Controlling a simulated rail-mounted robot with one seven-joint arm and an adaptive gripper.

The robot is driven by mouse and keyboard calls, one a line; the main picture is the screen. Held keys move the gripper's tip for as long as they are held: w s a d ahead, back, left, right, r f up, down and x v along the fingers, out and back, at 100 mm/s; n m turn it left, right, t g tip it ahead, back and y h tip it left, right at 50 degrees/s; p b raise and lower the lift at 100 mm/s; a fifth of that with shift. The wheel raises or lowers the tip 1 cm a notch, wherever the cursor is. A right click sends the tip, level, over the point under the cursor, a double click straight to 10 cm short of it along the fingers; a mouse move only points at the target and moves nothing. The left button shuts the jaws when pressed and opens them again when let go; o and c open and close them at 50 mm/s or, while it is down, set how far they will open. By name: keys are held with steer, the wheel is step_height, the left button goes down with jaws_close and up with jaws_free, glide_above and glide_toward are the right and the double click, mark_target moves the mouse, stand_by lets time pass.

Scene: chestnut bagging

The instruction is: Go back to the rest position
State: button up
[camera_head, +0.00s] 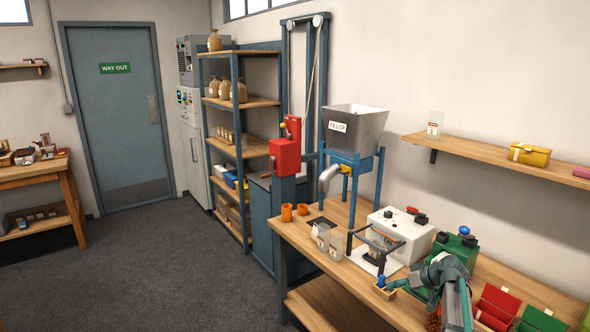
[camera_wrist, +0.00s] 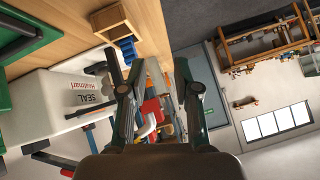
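My gripper (camera_wrist: 158,88) is open in the wrist view, its two dark fingers apart with nothing held between them. In the head view my arm (camera_head: 447,278) is low at the front right, over the workbench (camera_head: 300,240). It is beside the green machine (camera_head: 457,248), and I cannot make out the fingertips there. A small wooden holder (camera_head: 385,291) with a blue piece (camera_head: 381,281) stands on the bench left of my arm. The holder also shows in the wrist view (camera_wrist: 107,19).
A white sealing machine (camera_head: 400,232) stands behind a black frame (camera_head: 366,248). The floor (camera_head: 170,270) is clear.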

steer(key=s+a+f+m+g+h, duration=0.3)
steer(key=s+a+f+g, duration=0.1)
steer(key=s+a+f, duration=1.1)
steer(key=s+a+f+m+g+h, duration=0.1)
steer(key=s+a+f+h, duration=0.1)
steer(key=s, duration=0.6)
steer(key=s+a+f+g+h, duration=0.2)
steer(key=s, duration=0.7)
steer(key=s+f+g+b, duration=0.6)
steer(key=s+f+b, duration=0.4)
steer(key=s+f, duration=1.8)
steer(key=shift+s+d+f+m, duration=0.25)
steer(key=shift+d+m, duration=0.05)
